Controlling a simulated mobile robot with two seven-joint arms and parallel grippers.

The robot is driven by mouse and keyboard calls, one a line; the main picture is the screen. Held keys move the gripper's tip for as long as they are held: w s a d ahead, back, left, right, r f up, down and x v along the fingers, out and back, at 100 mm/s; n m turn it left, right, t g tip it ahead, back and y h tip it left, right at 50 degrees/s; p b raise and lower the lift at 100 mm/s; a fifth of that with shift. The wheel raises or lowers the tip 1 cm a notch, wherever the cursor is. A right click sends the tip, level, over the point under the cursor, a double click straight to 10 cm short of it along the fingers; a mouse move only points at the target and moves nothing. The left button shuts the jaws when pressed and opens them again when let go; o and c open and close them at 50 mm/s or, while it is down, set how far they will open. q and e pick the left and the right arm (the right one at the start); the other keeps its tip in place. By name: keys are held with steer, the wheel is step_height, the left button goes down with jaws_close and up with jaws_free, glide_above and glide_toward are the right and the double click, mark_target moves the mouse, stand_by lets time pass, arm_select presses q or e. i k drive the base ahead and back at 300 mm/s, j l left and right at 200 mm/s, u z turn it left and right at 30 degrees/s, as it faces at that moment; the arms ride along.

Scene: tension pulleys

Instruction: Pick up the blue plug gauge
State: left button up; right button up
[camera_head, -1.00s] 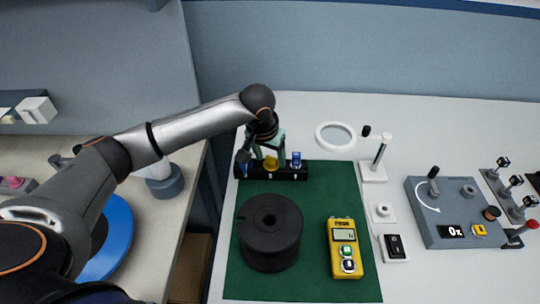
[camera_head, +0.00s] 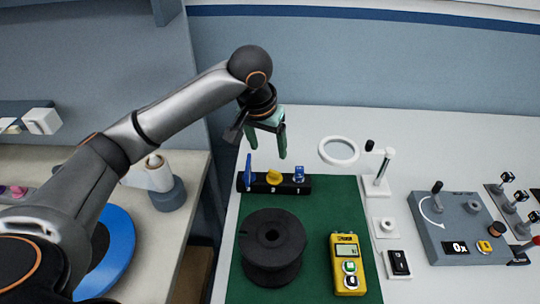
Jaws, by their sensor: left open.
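A black rack (camera_head: 260,188) stands at the back edge of the green mat. In it are a tall, narrow blue piece (camera_head: 249,168) at the left, a yellow piece (camera_head: 274,177) in the middle and a smaller blue piece (camera_head: 299,174) at the right. Which blue piece is the plug gauge I cannot tell for sure. My left gripper (camera_head: 268,147) is open and empty, pointing down with green fingers above and behind the rack, apart from the pieces. My right gripper is not in view.
A black spool (camera_head: 272,245) and a yellow meter (camera_head: 347,264) rest on the green mat (camera_head: 318,220). A white ring (camera_head: 339,151), a white post (camera_head: 384,167) and a grey control box (camera_head: 462,228) stand to the right. A blue disc (camera_head: 118,250) lies on the left table.

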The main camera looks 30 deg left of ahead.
mark_target(298, 178)
steer(key=k, duration=1.5)
